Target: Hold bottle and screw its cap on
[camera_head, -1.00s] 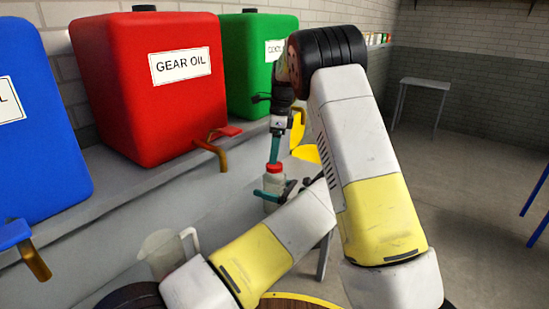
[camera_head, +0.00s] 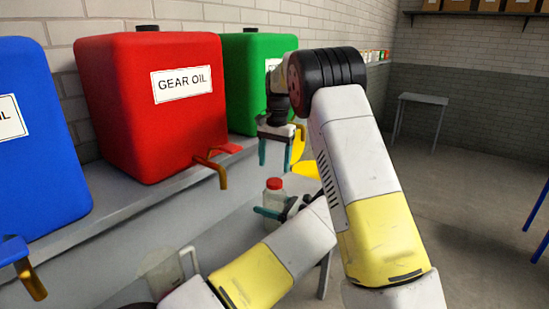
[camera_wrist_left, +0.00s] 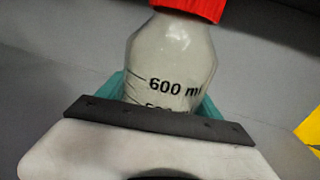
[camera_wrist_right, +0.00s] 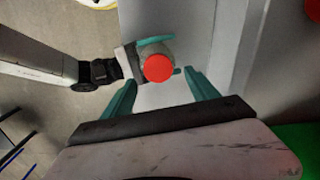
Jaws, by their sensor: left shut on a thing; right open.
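The bottle (camera_head: 273,198) is clear with a whitish look and stands upright. In the left wrist view the bottle (camera_wrist_left: 170,65) shows a 600 ml mark. Its red cap (camera_head: 274,183) sits on top of the neck; it also shows in the left wrist view (camera_wrist_left: 190,8) and from above in the right wrist view (camera_wrist_right: 158,68). I cannot tell how tight it is. My left gripper (camera_head: 272,213) is shut around the bottle's body from the side. My right gripper (camera_head: 275,152) is open and empty, above the bottle and apart from the cap; its teal fingers (camera_wrist_right: 160,92) spread wide.
A red gear oil tank (camera_head: 150,120), a blue tank (camera_head: 40,160) and a green tank (camera_head: 240,80) stand on the grey ledge behind. A clear jug (camera_head: 165,270) stands at the lower left. A small table (camera_head: 422,99) stands far right.

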